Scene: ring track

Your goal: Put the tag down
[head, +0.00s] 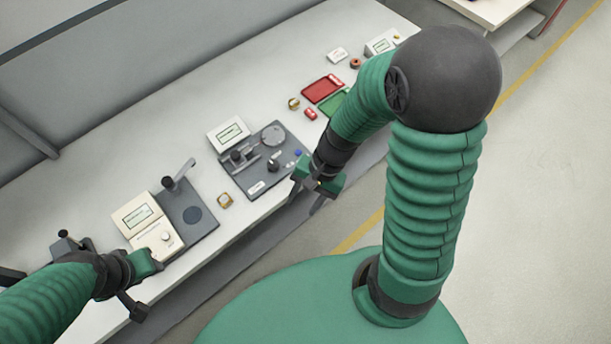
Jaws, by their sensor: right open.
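I cannot make out for sure which item is the tag. A small white piece with dark print (337,54) lies flat at the far end of the bench, apart from both grippers. My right gripper (307,200) is open at the front edge of the bench, beside the grey fixture plate (240,178). I see nothing between its fingers. My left gripper (143,290) is over the near left end of the bench, beside the cream instrument (148,222). Its fingers are small and partly hidden, so its opening is unclear.
A red tray (321,89) and a green tray (333,104), partly behind my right arm, lie farther along. Small brass and red parts lie near them. A white display box (229,133) stands behind the fixture.

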